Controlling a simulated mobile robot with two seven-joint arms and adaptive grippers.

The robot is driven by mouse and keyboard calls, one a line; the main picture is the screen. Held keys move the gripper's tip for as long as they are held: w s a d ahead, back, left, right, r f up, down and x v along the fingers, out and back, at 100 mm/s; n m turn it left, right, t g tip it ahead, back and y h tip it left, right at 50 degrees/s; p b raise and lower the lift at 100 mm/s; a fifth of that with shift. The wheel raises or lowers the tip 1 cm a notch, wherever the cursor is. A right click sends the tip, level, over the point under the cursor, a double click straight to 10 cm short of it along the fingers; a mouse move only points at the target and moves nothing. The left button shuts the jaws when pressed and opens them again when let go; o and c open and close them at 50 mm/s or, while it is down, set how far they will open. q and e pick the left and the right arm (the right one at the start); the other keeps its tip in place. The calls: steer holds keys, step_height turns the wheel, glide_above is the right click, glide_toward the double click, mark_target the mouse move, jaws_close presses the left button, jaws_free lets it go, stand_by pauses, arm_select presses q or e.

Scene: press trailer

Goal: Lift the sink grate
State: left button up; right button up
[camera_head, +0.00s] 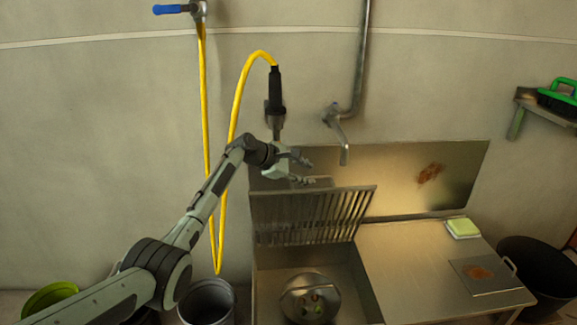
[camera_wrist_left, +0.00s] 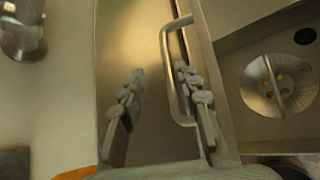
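The sink grate (camera_head: 310,217) is a slatted steel panel. It stands tilted up at the back of the sink (camera_head: 268,283), with the basin open in front of it. Its bar handle (camera_wrist_left: 169,75) shows in the left wrist view. My left gripper (camera_head: 309,171) is at the grate's top edge, near the backsplash. In the left wrist view my left gripper (camera_wrist_left: 160,73) has its fingers apart, with the handle's bar between them, nearer the right finger. I cannot tell whether that finger touches it. My right gripper is not in view.
A round strainer (camera_head: 310,298) with coloured scraps sits in the basin. A tap (camera_head: 341,135) and yellow hose (camera_head: 236,105) hang on the wall behind. The counter (camera_head: 400,270) at right holds a green sponge (camera_head: 463,228). Bins stand at both sides.

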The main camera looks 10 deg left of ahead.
arm_select(q)
steer(key=v, duration=0.8)
steer(key=shift+s+a+r, duration=0.15)
steer(key=shift+a+r, duration=0.05)
steer(key=shift+r, duration=0.05)
